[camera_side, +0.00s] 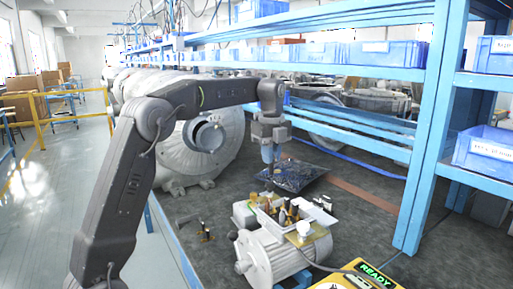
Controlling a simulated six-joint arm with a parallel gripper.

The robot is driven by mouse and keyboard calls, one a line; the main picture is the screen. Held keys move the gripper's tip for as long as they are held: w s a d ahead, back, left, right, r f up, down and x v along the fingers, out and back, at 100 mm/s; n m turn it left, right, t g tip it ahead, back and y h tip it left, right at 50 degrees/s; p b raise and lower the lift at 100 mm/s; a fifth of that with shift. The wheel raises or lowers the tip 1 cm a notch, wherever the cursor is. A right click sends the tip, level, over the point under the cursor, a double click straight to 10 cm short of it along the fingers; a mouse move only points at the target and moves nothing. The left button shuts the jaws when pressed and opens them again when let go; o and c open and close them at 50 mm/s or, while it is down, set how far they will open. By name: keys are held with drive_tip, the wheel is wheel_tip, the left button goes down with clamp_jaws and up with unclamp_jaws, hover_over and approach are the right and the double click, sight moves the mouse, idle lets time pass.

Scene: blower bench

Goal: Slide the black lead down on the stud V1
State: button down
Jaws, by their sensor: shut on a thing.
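Several brass-coloured and dark upright parts stand in the terminal box. I cannot tell which of them is the stud V1, nor whether the lead's end touches it.
A dark, shiny bag (300,172) lies on the bench behind the motor. Small brass and dark parts (205,234) lie left of it. A yellow meter (362,274) reading READY sits at the front right. Blue shelving (424,130) stands on the right, and a large grey blower housing (180,165) behind my arm.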

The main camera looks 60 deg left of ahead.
drive_tip(key=d+f, duration=0.1)
drive_tip(key=f, duration=0.2)
drive_tip(key=d+f, duration=0.1)
drive_tip(key=f, duration=0.1)
drive_tip(key=shift+s+d, duration=0.2)
drive_tip(key=shift+d, duration=0.15)
drive_tip(key=shift+f, duration=0.15)
drive_tip(key=shift+f, duration=1.55)
drive_tip(key=shift+f, duration=0.1)
drive_tip(key=shift+f, duration=1)
drive_tip(key=shift+f, duration=1.5)
idle(0.4)
